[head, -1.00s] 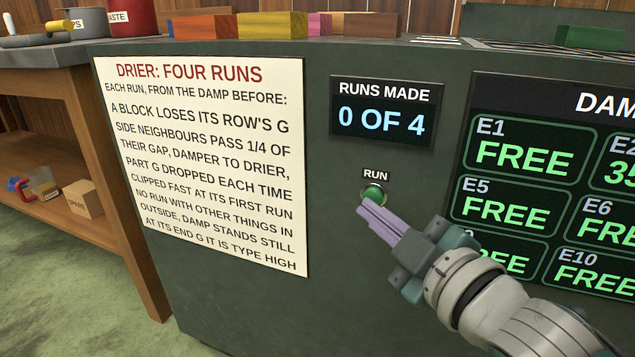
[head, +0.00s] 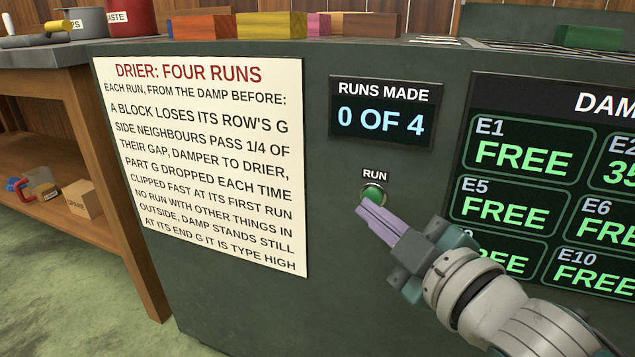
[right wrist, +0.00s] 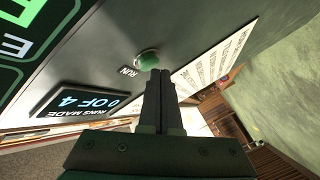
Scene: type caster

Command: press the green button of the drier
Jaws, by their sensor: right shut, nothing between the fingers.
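The green button (head: 374,193) sits in a metal ring under the "RUN" label on the front of the dark green drier (head: 345,275). My right gripper (head: 361,208) is shut and empty, with its purple-grey fingertips just below and left of the button in the head view. In the right wrist view the green button (right wrist: 148,60) shows just beyond the shut fingertips (right wrist: 158,72). I cannot tell whether the tips touch it. The "RUNS MADE" display (head: 385,112) above the button reads "0 OF 4". My left gripper is out of view.
A white notice (head: 205,165) is fixed left of the button, and a panel with "FREE" cells (head: 525,157) is to the right. Several coloured blocks (head: 270,26) lie on top of the drier. A wooden bench (head: 110,150) stands at the left.

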